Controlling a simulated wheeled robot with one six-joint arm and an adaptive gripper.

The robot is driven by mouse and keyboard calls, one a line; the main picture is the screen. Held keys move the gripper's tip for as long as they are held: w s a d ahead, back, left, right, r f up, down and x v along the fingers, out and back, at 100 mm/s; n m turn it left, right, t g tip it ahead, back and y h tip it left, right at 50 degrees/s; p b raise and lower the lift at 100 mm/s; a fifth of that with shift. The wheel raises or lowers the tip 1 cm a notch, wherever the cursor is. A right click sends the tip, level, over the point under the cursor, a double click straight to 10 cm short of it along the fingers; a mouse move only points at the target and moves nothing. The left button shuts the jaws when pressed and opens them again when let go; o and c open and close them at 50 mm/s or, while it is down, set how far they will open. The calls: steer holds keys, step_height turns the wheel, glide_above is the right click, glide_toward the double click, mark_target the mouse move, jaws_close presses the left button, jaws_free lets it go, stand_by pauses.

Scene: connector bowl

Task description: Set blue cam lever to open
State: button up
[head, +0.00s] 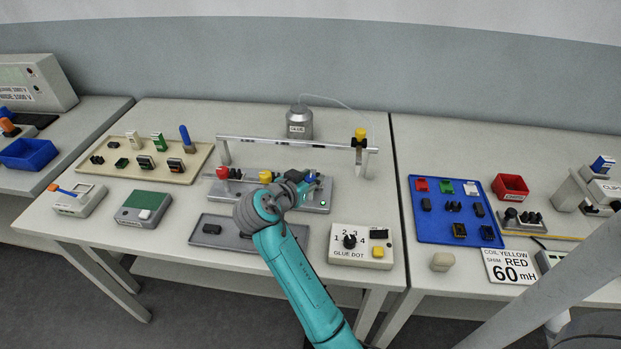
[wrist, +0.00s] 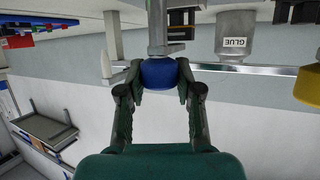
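The blue cam lever (wrist: 159,74) shows in the wrist view as a round blue knob on a grey metal stem. My gripper (wrist: 160,80) has one finger on each side of the knob, and both fingertips appear to touch it. In the head view a bit of the blue lever (head: 311,177) shows on the right part of the grey fixture (head: 315,206), beside my gripper (head: 302,183). My arm and gripper hide part of the fixture. The lever's exact angle is hard to tell.
The red lever (head: 222,173) and yellow lever (head: 266,177) stand to the left on the same fixture. A metal rail (head: 270,140) with a yellow-topped glue head (head: 360,136) spans behind. A glue pot (head: 299,122) stands at the back. A glue-dot dial box (head: 360,246) sits at front right.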

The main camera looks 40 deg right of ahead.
jaws_close()
steer(key=n+t+y, duration=0.1)
steer(key=n+t, duration=0.2)
steer(key=shift+s+n+t+y, duration=0.1)
steer(key=shift+n+t+y, duration=0.2)
steer(key=shift+t+y, duration=0.1)
steer(key=n+t+y, duration=0.3)
steer(key=n, duration=0.1)
steer(key=shift+d+t+y, duration=0.1)
steer(key=shift+t+y, duration=0.2)
steer(key=shift+t, duration=0.1)
steer(key=n+t+y, duration=0.1)
steer(key=n+y, duration=0.2)
steer(key=n+t+y, duration=0.1)
steer(key=n+y, duration=0.2)
steer(key=shift+r, duration=0.1)
steer(key=shift+n+y, duration=2.1)
steer(key=shift+y, duration=0.4)
